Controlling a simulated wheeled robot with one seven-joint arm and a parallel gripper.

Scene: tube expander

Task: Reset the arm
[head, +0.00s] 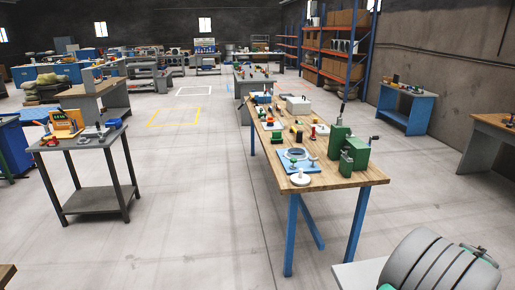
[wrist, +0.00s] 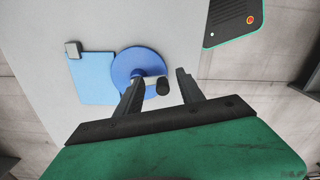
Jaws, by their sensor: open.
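My gripper (wrist: 161,78) shows in the wrist view, with its two dark fingers spread apart and nothing clamped between them. Beyond the fingers is a blue round wheel (wrist: 128,62) with a light shaft and a dark knob (wrist: 163,87). In the picture the knob lies between the fingers; I cannot tell how far it is from them in depth. Part of the wheel is hidden behind the left finger. A light blue plate (wrist: 90,82) adjoins the wheel on the left.
The wrist view shows a pale grey surface (wrist: 60,25) and a dark control panel (wrist: 232,22) with a red button at upper right. In the head view, a long wooden workbench (head: 340,178) carries tools and green machines. A smaller table (head: 85,143) stands left; open floor lies between.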

